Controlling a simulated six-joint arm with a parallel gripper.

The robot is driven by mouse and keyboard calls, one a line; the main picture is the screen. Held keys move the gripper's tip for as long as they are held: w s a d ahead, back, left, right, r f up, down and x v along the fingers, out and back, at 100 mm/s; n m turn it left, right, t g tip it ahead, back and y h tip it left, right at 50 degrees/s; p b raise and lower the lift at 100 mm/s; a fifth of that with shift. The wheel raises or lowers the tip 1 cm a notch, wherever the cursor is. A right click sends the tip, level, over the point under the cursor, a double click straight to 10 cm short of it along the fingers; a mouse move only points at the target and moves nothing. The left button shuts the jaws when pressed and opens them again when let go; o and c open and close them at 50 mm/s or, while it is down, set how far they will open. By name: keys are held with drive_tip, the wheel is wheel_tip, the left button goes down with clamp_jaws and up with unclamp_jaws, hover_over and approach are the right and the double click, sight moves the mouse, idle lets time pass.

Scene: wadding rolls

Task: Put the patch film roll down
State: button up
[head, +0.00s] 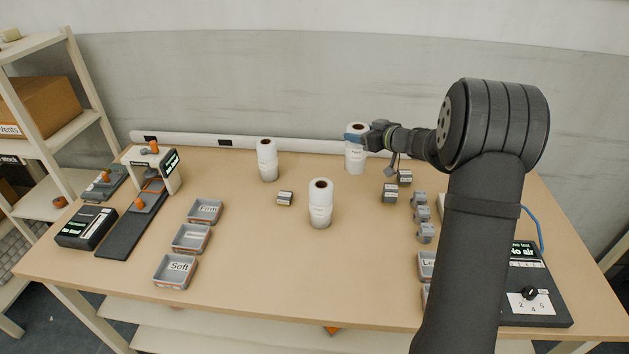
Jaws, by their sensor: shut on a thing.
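A white roll (354,158) with a dark core stands upright in the picture at the back of the table, right of the middle. My gripper (358,135) is shut on this roll near its top, reaching in from the right. Whether the roll's base touches the table is hard to tell. Two similar white rolls stand upright on the table: one (267,160) at the back left of the held one, one (320,204) nearer the front. The print on the rolls is too small to read, so I cannot tell by label which is the patch film roll.
A box reading No air (537,287) is at front right. The front middle table (300,285) is clear.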

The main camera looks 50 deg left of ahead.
sight(352, 127)
drive_tip(key=a, duration=0.4)
drive_tip(key=shift+w, duration=0.1)
drive_tip(key=s+a+f, duration=0.5)
drive_tip(key=a+f, duration=0.5)
drive_tip(key=shift+s+f, duration=0.2)
drive_tip(key=shift+f, duration=0.2)
drive_tip(key=shift+f, duration=0.2)
drive_tip(key=o, duration=1.8)
